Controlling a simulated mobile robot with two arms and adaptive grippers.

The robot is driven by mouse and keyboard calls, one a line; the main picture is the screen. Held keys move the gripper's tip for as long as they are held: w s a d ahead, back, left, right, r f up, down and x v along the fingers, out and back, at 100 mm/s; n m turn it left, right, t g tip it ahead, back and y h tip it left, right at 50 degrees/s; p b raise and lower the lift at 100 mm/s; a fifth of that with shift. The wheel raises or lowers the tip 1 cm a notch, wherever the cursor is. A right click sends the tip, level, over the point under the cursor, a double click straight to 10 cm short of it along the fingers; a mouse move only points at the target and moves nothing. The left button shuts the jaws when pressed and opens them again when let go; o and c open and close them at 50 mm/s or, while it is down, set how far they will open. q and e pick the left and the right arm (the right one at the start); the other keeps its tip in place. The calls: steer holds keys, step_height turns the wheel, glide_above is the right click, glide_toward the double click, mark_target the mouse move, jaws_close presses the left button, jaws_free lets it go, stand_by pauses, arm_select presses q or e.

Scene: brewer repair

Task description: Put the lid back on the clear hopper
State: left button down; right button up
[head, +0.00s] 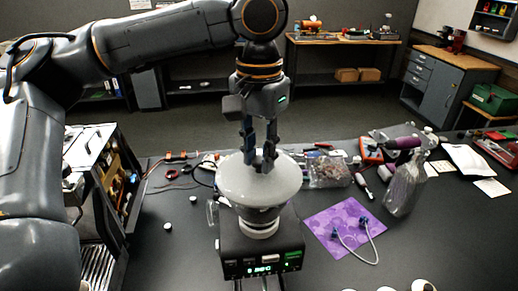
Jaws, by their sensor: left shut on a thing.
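My left gripper (261,166) points straight down above the brewer, its fingertips at the middle of the pale, round lid (238,178). It is shut on the lid; the fingers hide the part they hold. The clear hopper (262,214) stands under the lid on top of a black machine (262,252) with a lit green display. The lid hides the hopper's rim. The lid looks roughly level and centred over the hopper. I cannot tell whether it rests on the rim or hangs just above it. My right gripper is not in view.
An opened machine (95,165) with exposed parts stands at the left. Right of the hopper are a bag of small parts (328,172), a purple mat (343,225) with a cable and a clear spray bottle (403,190). The dark table between the two machines is mostly clear.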

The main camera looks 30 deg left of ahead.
arm_select(q)
steer(key=c, duration=1)
jaws_free()
steer(key=shift+c, duration=0.2)
steer(key=o, duration=0.5)
step_height(320, 180, up, 2)
steer(key=p, duration=0.2)
steer(key=shift+r+p, duration=0.2)
steer(key=shift+p, duration=0.1)
steer(key=shift+r, duration=2.3)
